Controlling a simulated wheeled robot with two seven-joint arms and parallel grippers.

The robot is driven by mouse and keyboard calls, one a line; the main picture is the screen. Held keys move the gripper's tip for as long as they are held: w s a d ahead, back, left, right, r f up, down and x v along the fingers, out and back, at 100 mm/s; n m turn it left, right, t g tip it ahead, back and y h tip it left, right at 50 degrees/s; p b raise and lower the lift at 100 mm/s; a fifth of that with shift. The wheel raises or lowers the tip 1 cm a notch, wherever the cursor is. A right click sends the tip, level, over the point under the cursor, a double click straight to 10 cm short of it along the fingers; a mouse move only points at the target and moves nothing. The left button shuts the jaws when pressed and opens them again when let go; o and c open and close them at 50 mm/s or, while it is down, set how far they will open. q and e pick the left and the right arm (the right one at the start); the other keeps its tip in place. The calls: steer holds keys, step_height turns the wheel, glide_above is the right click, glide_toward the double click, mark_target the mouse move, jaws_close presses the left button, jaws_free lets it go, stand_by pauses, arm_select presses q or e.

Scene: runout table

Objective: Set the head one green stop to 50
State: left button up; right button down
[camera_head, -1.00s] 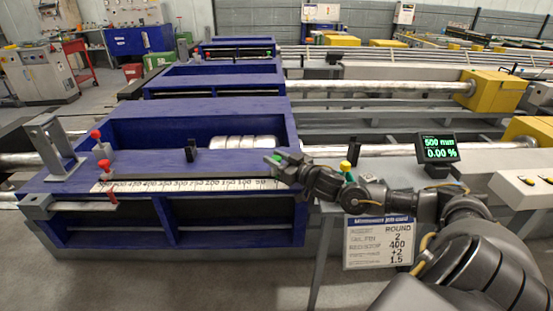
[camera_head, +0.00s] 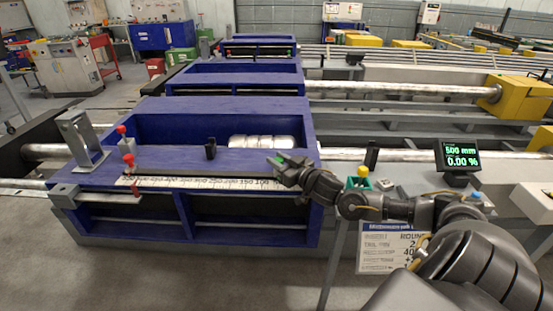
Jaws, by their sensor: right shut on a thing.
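The blue head one bench (camera_head: 215,108) carries a white number scale (camera_head: 190,182) along its front edge. My right gripper (camera_head: 283,165) reaches in from the right and is shut on the green stop (camera_head: 279,160), near the right end of the scale. Only a small green patch of the stop shows at the fingertips. The 100 mark shows just left of the gripper; the 50 mark is hidden by the gripper. My left gripper is not in view.
Red-topped stops (camera_head: 124,139) stand at the bench's left end, with a black post (camera_head: 210,148) behind the scale. A yellow-topped knob (camera_head: 362,172) shows by my right arm. A display (camera_head: 458,155) reads 500 mm and 0.00 %. An information card (camera_head: 385,246) hangs below.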

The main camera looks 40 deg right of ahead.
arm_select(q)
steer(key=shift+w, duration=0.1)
arm_select(e)
steer(key=c, duration=1.1)
jaws_free()
glide_above(300, 191)
steer(key=shift+w, duration=0.35)
steer(key=shift+s, duration=0.35)
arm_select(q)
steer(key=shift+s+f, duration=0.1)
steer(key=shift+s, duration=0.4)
arm_select(e)
steer(key=shift+s+d, duration=0.1)
steer(key=shift+s, duration=0.45)
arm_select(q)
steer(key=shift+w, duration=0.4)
